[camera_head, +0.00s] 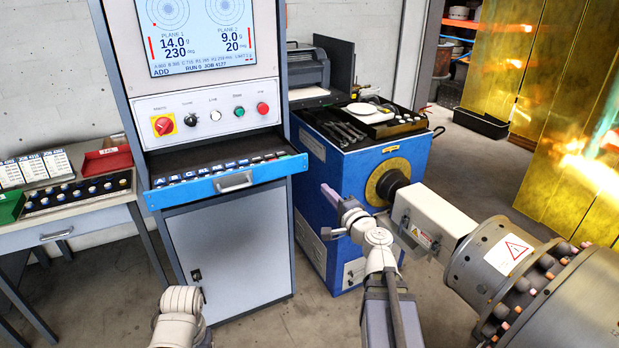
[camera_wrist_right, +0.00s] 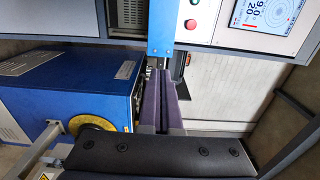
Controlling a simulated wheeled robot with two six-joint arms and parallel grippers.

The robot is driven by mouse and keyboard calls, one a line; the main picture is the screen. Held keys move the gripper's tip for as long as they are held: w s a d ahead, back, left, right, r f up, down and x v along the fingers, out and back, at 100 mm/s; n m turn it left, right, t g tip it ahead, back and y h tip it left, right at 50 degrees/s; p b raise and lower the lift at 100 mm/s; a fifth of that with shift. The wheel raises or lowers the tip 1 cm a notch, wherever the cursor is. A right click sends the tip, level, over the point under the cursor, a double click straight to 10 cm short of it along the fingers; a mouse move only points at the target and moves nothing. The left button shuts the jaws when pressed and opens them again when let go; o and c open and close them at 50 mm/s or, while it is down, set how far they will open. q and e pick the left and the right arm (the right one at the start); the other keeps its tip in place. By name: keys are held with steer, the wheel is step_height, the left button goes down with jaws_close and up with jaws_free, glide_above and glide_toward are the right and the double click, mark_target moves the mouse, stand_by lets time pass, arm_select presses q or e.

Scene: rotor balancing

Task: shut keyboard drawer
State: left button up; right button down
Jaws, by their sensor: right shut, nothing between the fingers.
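The keyboard drawer (camera_head: 235,180) stands pulled out of the tall cabinet. It has a blue front, a grey handle and a row of lettered keys inside. My right gripper (camera_head: 327,190) is shut and empty, with purple fingers, to the right of the drawer's right end and slightly lower in the head view. In the right wrist view the shut fingers (camera_wrist_right: 155,72) point at the blue end of the drawer (camera_wrist_right: 160,35); whether they touch it I cannot tell. Part of my left arm shows at the bottom of the head view, but its gripper is not visible.
The cabinet (camera_head: 228,240) carries a screen (camera_head: 200,35) and a button panel (camera_head: 208,112) above the drawer. A blue machine (camera_head: 340,215) with tools on top stands close on the right, beside a large grey rotor (camera_head: 540,280). A table (camera_head: 75,212) with weights stands left.

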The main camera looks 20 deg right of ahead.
mark_target(277, 145)
steer(key=w, duration=1.3)
steer(key=shift+w+a, duration=0.3)
steer(key=shift+w, duration=0.05)
steer(key=w, duration=2.4)
steer(key=shift+a, duration=0.4)
steer(key=shift+w, duration=0.1)
steer(key=shift+r, duration=0.15)
steer(key=shift+s, duration=0.6)
steer(key=s, duration=1.3)
steer(key=shift+s+d, duration=0.2)
